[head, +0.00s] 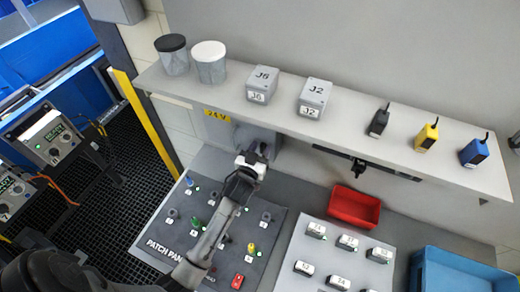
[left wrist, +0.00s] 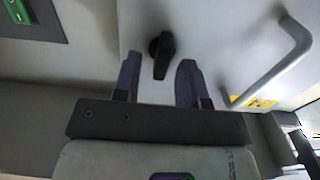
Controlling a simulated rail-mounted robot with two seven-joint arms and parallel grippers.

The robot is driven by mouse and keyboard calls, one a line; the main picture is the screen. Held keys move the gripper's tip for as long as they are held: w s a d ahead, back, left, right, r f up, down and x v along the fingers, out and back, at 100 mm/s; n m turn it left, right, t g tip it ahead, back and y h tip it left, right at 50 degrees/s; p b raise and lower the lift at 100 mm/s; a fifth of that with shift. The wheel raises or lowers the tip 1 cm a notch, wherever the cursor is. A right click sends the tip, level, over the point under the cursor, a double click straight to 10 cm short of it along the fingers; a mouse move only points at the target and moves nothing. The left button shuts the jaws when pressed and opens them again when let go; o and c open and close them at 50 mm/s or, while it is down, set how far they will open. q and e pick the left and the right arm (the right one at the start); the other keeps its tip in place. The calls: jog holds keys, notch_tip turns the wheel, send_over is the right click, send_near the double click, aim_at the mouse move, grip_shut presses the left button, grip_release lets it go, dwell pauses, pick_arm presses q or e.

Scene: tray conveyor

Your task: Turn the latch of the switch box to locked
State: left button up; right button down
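The switch box (head: 258,137) is a grey box under the wall shelf, mostly hidden behind my left gripper in the head view. In the left wrist view its pale front (left wrist: 215,30) carries a small black latch (left wrist: 162,52), its lever lying nearly upright in the picture with a slight tilt. My left gripper (head: 252,160) is at the box front. In the left wrist view its two fingers (left wrist: 158,78) are open, one on each side of the latch, with visible gaps. I cannot tell how deep they reach. My right gripper is not in view.
The shelf (head: 345,128) overhangs the box, carrying canisters, junction boxes and small devices. A grey bar handle (left wrist: 283,62) stands right of the latch. The patch panel (head: 160,225) lies below my left arm. A red bin (head: 355,208) and a blue crate (head: 455,275) are to the right.

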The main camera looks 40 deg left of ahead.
pick_arm(q)
jog(key=shift+c, duration=0.4)
grip_shut()
jog(key=m+p, duration=0.1)
jog(key=m, duration=0.3)
jog(key=shift+d, duration=0.2)
jog(key=m, duration=0.3)
jog(key=shift+w+d+f+m, duration=0.1)
jog(key=shift+d+f+m, duration=0.05)
jog(key=shift+m, duration=0.15)
jog(key=shift+d+f+m+p, duration=0.1)
jog(key=shift+f+m+p, duration=0.1)
jog(key=shift+m, duration=2.3)
jog(key=shift+d+f+m+p, duration=0.1)
jog(key=shift+f+m, duration=0.1)
jog(key=shift+m, duration=2.6)
